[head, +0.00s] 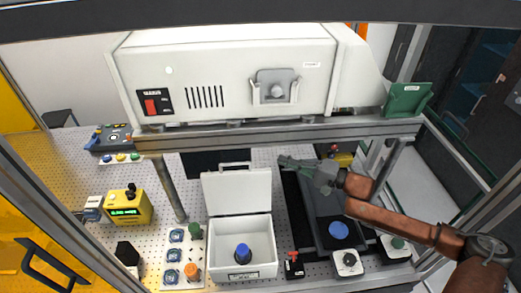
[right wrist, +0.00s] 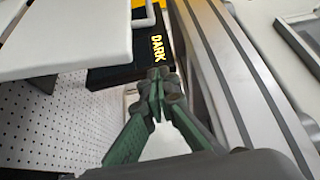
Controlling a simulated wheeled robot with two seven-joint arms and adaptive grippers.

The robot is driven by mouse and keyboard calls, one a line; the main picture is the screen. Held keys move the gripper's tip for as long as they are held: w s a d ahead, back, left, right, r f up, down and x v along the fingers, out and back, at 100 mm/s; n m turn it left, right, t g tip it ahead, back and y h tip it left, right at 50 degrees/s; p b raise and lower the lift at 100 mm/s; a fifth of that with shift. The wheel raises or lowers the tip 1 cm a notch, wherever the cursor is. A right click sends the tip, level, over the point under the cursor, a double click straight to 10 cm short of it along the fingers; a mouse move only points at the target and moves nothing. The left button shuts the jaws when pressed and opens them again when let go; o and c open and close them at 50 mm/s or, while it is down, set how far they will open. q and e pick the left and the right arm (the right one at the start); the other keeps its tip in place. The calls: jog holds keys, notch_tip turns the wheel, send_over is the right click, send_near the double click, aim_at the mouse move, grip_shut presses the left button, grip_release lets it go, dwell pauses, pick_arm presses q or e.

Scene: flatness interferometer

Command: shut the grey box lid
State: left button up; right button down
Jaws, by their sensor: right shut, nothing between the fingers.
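The grey box (head: 263,249) stands open on the perforated table in the head view, with a blue-topped item (head: 243,253) inside. Its lid (head: 237,193) stands raised at the back edge, with a handle (head: 235,167) along its top. My right gripper (head: 284,160) is shut and empty, just right of the lid's upper right corner, pointing left. In the right wrist view the shut fingers (right wrist: 156,82) show in the middle, and the pale lid slab (right wrist: 60,38) is at upper left. I cannot tell whether they touch the lid. My left gripper is not in view.
A large white instrument (head: 225,75) on a metal beam (head: 280,132) overhangs the table behind the lid. A black part marked DARK (right wrist: 125,68) lies beyond my fingertips. A dark tray with a blue disc (head: 338,231) lies right of the box; a post (head: 170,190) stands left.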

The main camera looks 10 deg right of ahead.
jog(key=p+x, duration=0.3)
jog(key=x, duration=0.7)
jog(key=s, duration=0.2)
jog(key=s+p, duration=0.1)
jog(key=s, duration=0.1)
jog(key=shift+a, duration=0.35)
jog(key=shift+s, duration=0.2)
